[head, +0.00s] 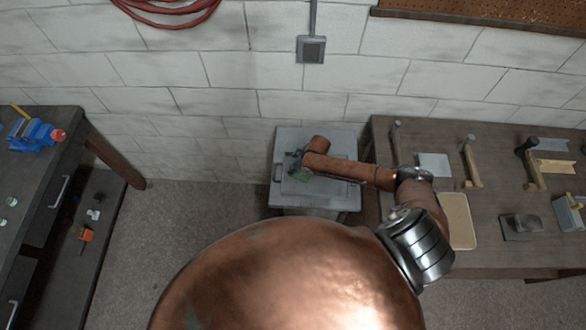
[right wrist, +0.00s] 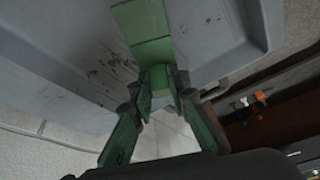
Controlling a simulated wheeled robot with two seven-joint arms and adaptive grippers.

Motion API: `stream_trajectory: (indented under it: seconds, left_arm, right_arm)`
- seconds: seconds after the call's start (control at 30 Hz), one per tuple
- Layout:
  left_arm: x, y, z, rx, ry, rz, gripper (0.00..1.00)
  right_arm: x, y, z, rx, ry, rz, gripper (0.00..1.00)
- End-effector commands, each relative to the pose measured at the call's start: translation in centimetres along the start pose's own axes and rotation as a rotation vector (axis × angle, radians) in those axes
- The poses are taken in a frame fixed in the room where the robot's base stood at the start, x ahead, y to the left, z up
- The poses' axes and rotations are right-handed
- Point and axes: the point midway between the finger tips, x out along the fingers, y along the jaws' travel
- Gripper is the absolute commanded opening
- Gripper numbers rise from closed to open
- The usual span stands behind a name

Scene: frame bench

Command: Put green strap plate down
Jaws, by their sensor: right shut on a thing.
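The green strap plate (right wrist: 142,28) shows at the top of the right wrist view, reaching out from between my fingers. My right gripper (right wrist: 157,92) is shut on the plate's near end. In the head view the right gripper (head: 297,164) is above the stand's top, mostly hidden by my arm. I cannot tell whether the plate touches the surface. My left gripper is not in view.
A wooden bench (head: 485,257) on the right carries brackets, a pale tray (head: 458,222) and a grey plate (head: 434,165). A dark bench (head: 45,190) with a blue vise (head: 32,135) stands at the left. A block wall (head: 230,75) is behind the stand.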

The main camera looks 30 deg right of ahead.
Motion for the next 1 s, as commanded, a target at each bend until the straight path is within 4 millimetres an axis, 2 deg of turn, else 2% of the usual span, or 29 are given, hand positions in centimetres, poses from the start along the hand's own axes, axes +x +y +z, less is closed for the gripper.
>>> stream_trajectory:
  seconds: [0.23,0.27,0.5,0.83,1.0]
  left_arm:
    - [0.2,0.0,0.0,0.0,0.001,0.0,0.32]
    - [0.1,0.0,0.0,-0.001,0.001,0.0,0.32]
    - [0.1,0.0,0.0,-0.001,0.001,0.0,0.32]
    - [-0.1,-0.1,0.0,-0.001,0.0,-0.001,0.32]
    - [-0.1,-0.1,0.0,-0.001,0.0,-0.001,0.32]
  right_arm:
    - [0.3,0.0,0.1,0.001,0.001,0.0,0.0]
    - [0.2,0.0,0.1,0.001,0.0,0.0,0.17]
    - [0.2,0.0,0.1,0.001,0.0,0.0,0.33]
    - [-0.2,0.1,0.0,0.001,-0.001,0.001,0.33]
    - [-2.6,0.2,0.1,0.0,-0.001,0.002,0.33]
